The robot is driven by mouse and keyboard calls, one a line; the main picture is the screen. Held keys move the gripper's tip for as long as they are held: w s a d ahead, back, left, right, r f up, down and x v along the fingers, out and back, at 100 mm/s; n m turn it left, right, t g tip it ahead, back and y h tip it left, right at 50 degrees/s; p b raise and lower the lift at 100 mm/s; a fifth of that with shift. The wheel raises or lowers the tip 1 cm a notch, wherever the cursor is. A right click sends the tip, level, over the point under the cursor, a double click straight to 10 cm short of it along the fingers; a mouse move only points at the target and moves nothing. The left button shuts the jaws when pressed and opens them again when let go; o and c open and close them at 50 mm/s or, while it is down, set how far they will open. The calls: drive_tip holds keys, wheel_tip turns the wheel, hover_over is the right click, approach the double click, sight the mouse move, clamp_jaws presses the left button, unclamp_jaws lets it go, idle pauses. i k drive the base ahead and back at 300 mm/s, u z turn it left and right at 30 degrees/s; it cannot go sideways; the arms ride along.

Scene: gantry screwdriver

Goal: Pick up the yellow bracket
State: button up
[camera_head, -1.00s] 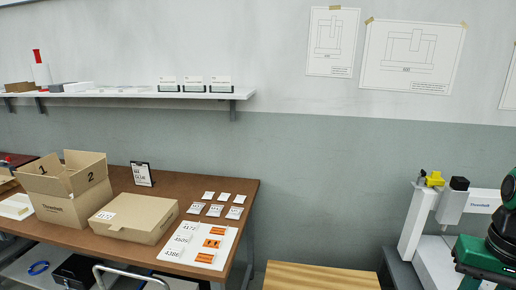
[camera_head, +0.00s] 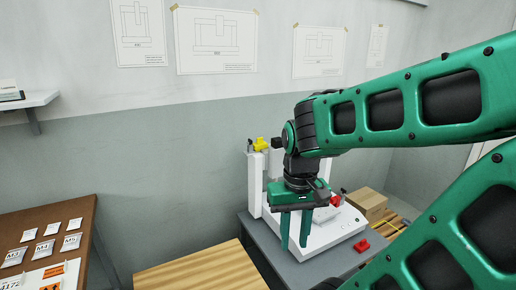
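A small yellow bracket (camera_head: 260,144) sits on top of the white gantry post (camera_head: 256,185) at the machine's left side. My gripper (camera_head: 294,245) hangs in front of the white machine, pointing down, with its two green fingers apart. It is to the right of and lower in the picture than the yellow bracket, and does not touch it. Nothing shows between the fingers.
Cardboard boxes (camera_head: 368,200) stand behind right. A wooden surface (camera_head: 200,270) is at the front, and a brown table (camera_head: 75,215) with labelled bags is at left.

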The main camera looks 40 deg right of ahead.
sight(260, 144)
drive_tip(key=z, duration=3.05)
drive_tip(key=i, duration=2.3)
drive_tip(key=u, duration=0.6)
